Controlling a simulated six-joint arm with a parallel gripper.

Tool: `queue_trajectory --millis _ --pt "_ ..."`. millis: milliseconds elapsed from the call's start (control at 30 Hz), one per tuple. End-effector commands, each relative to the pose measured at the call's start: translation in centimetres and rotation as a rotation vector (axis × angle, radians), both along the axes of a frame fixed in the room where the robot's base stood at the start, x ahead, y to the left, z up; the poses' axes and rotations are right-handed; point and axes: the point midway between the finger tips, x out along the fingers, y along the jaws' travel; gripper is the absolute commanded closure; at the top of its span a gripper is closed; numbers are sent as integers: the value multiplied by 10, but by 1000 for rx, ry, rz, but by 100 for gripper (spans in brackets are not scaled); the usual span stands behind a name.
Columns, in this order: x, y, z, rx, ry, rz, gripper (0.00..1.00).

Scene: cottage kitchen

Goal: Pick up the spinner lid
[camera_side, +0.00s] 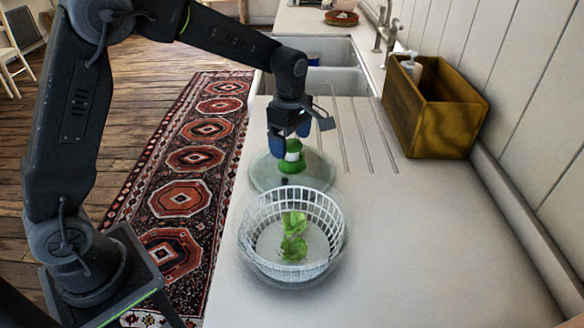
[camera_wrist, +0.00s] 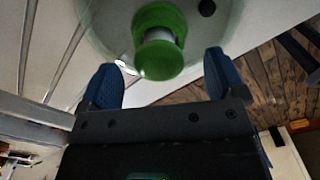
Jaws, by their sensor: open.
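The spinner lid (camera_side: 264,174) is a round, clear disc with a green and white knob (camera_side: 291,158). It lies on the counter behind the spinner basket. In the wrist view the lid (camera_wrist: 105,35) fills the top middle, with its green knob (camera_wrist: 159,50) just beyond and between the fingertips. My gripper (camera_side: 290,145) is above the lid, its blue fingers on either side of the knob in the side view. In the wrist view my gripper (camera_wrist: 162,80) is open with a gap between the fingers. Whether a finger touches the knob cannot be told.
A white spinner basket (camera_side: 333,213) in a clear bowl, holding green leaves (camera_side: 293,238), stands in front of the lid. A wooden box (camera_side: 440,125) with a bottle stands at the right by the wall. The sink (camera_side: 335,50) is behind. The counter at front right is clear.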

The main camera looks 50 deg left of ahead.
Motion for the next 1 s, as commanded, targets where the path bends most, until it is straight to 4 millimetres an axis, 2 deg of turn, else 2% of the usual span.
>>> queue_trajectory --millis 33,200,533,1000 --pt "-1 1 -10 0 6 0 11" --pt "0 1 -32 0 4 0 11" --pt "0 1 -37 0 0 0 12" --pt "0 1 -37 0 0 0 57"
